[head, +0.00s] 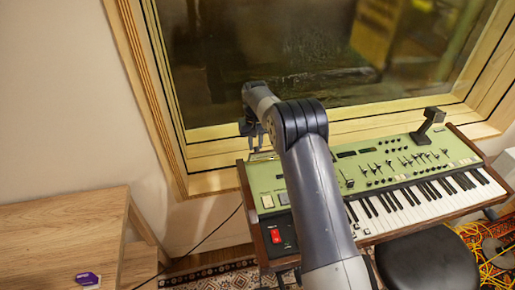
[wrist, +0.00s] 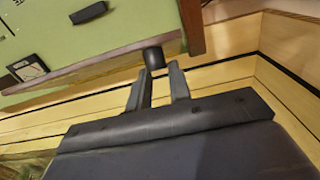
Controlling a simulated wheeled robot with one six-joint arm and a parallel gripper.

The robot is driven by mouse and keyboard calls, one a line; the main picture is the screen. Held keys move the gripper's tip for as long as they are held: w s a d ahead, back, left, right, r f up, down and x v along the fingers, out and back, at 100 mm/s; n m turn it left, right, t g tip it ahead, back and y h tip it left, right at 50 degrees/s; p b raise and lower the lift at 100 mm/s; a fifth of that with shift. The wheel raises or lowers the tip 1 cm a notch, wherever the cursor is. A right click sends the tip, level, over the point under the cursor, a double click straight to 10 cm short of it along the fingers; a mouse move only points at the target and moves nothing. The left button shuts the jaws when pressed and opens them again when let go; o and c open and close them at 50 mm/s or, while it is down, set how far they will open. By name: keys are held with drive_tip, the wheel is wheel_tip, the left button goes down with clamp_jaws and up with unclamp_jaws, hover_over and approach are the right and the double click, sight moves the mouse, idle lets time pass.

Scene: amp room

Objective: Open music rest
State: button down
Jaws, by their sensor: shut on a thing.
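A keyboard (head: 395,205) with a green panel and wooden ends stands below the window. My gripper (head: 254,138) reaches down at its back left corner, partly hidden by my arm. In the wrist view, my gripper's two fingers (wrist: 158,76) close around a short black knob (wrist: 153,57) at the edge of the green panel (wrist: 95,35). The knob's lower end is at the fingertips. I cannot make out a music rest clearly as a separate part; what the knob belongs to is partly hidden.
The wooden window frame (head: 208,150) rises close behind the keyboard. A black upright bracket (head: 428,125) stands at its back right. A black stool (head: 425,262) is in front. A wooden desk (head: 65,235) is at left; orange cables (head: 490,255) lie at right.

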drive_tip(key=shift+w+a+f, duration=0.1)
drive_tip(key=shift+w, duration=0.35)
drive_tip(key=shift+w+a+f, duration=0.1)
drive_tip(key=shift+w, duration=0.35)
drive_tip(key=c, duration=2)
unclamp_jaws()
drive_tip(key=shift+f, duration=0.1)
drive_tip(key=shift+c, duration=0.2)
drive_tip(key=o, duration=0.7)
drive_tip(key=shift+s, duration=0.1)
drive_tip(key=shift+o, duration=0.2)
wheel_tip(320, 180, up, 11)
drive_tip(key=shift+b, duration=0.35)
